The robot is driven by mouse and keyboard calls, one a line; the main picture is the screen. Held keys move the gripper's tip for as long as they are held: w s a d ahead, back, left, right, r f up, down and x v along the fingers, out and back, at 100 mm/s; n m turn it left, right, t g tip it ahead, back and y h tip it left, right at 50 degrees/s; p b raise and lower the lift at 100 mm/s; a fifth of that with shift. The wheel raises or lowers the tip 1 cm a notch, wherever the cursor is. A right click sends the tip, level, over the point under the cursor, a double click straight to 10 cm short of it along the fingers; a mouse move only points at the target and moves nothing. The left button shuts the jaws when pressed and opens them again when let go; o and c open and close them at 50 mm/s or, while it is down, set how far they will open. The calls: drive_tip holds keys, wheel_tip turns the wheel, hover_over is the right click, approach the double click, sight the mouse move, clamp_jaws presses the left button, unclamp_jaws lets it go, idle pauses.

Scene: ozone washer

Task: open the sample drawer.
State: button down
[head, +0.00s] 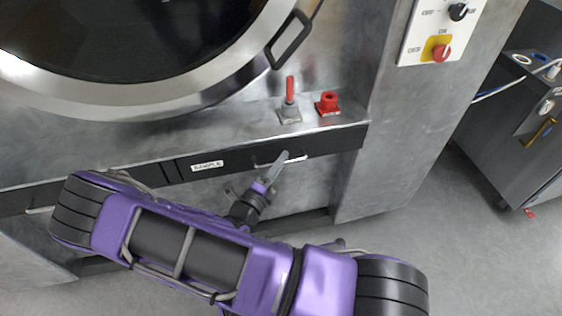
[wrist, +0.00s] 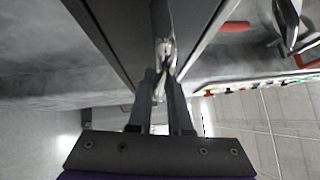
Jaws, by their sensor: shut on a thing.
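The sample drawer (head: 225,164) is a dark panel in a long dark band below the washer's round door, with a white label at its left part. Its pale bar handle (head: 304,158) is on the right part of the panel. My gripper (head: 283,160) reaches up to this handle and is shut on it. The wrist view shows the gripper's fingers (wrist: 161,85) closed around the metal handle (wrist: 165,52), with the dark drawer front behind it. The drawer front looks flush with the band, with no clear gap. The fingers hide part of the handle.
The round washer door (head: 175,92) with a latch handle (head: 289,40) is above. A red-handled valve (head: 290,100) and a red knob (head: 327,102) stand on the ledge over the drawer. A control panel (head: 437,35) is at upper right.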

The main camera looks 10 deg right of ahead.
idle(0.8)
drive_tip(key=s+p, duration=0.2)
drive_tip(key=s, duration=1.1)
drive_tip(key=shift+p, duration=0.4)
drive_tip(key=shift+s, duration=0.1)
drive_tip(key=c, duration=0.8)
unclamp_jaws()
drive_tip(key=shift+c, duration=0.2)
drive_tip(key=b+v, duration=0.1)
drive_tip(key=v, duration=1.6)
drive_tip(key=shift+a, duration=0.25)
drive_tip(key=shift+s, duration=0.1)
